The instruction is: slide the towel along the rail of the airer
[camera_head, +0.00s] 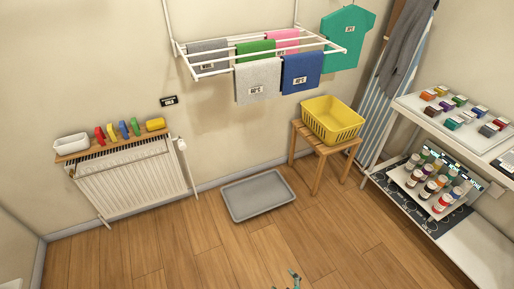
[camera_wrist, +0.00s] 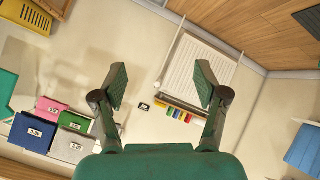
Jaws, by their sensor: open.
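The white airer (camera_head: 213,73) hangs on the wall with several towels over its rails. A light grey towel (camera_head: 258,78) and a blue towel (camera_head: 302,72) hang side by side on the front rail. A dark grey towel (camera_head: 208,53), a green towel (camera_head: 256,47) and a pink towel (camera_head: 285,40) hang further back. The wrist view shows the blue (camera_wrist: 33,133), pink (camera_wrist: 50,108), green (camera_wrist: 75,121) and light grey (camera_wrist: 72,147) towels at lower left. My gripper (camera_wrist: 161,84) is open and empty, apart from all towels. In the head view only its tips show at the bottom edge.
A yellow basket (camera_head: 333,119) stands on a wooden stool (camera_head: 318,149) below the airer's right side. A grey tray (camera_head: 259,196) lies on the floor. A radiator (camera_head: 135,178) with a shelf is left. A shelf unit (camera_head: 440,118) stands right. The middle floor is clear.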

